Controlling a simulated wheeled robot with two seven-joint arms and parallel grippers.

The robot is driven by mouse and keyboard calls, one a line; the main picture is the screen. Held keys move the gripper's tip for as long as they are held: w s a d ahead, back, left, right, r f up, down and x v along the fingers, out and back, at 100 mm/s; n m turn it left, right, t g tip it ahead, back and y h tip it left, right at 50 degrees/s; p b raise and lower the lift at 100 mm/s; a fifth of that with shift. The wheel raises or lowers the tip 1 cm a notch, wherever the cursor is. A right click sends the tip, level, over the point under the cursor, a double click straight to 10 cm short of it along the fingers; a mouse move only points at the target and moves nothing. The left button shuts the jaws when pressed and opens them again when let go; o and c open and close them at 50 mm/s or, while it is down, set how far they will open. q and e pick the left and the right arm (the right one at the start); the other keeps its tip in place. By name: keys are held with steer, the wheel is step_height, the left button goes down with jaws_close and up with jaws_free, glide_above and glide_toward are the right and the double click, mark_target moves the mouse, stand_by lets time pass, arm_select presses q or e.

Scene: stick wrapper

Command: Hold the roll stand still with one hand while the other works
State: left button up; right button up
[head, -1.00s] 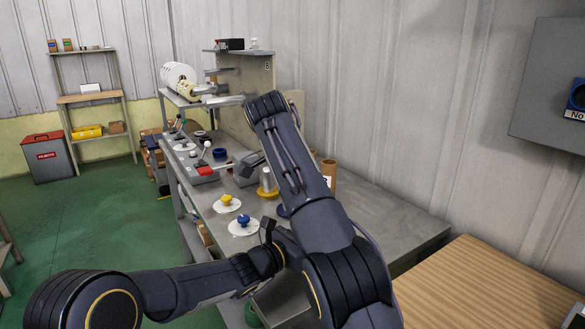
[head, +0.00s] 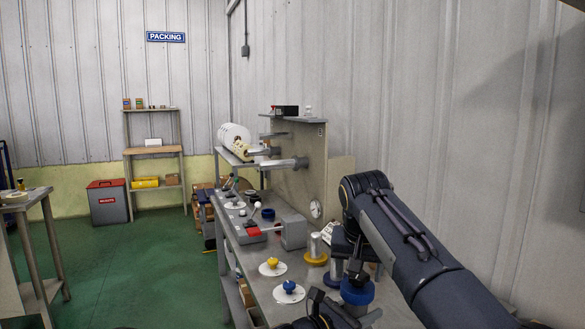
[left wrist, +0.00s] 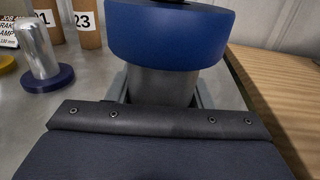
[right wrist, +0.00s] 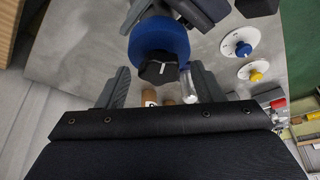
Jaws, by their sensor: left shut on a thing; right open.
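The roll stand shows in the head view as a blue drum with a black knob (head: 357,290) at the bench's near end. In the left wrist view, its blue drum (left wrist: 170,35) sits on a thick grey post (left wrist: 165,85). My left gripper (left wrist: 160,90) is shut on that post, below the drum. My right gripper (right wrist: 162,84) is open and above the stand; its fingers are apart on either side of the black knob (right wrist: 158,72) in the right wrist view. I cannot tell whether they touch it. In the head view, the right gripper is largely hidden by its arm.
Close by stand a metal post on a yellow base (head: 315,258) and one on a blue base (left wrist: 42,60), with brown tubes (left wrist: 88,22) behind. White discs with yellow (head: 272,265) and blue (head: 289,288) knobs lie leftward. A grey block (head: 293,231) stands farther along.

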steer(key=n+y, duration=0.1)
steer(key=n, duration=0.1)
steer(key=shift+d+n, duration=0.15)
steer(key=shift+n, duration=0.25)
steer(key=shift+s+r+n+y, duration=0.1)
steer(key=shift+r+n+y, duration=0.25)
steer(key=shift+n, duration=0.15)
steer(key=v, duration=1.2)
steer(key=w+a+r+n+t+y, duration=0.2)
steer(key=w+a+r+t+y, duration=0.4)
steer(key=a, duration=0.4)
steer(key=w+a+r+t+y, duration=0.1)
steer(key=a+r+y, duration=0.1)
steer(key=r, duration=0.3)
steer(key=w+a+r+m+t+y, duration=0.1)
steer(key=w+a+r+t+y, duration=0.1)
steer(key=r, duration=0.4)
steer(key=shift+w+y, duration=0.2)
steer(key=shift+y, duration=0.55)
steer(key=shift+c, duration=0.2)
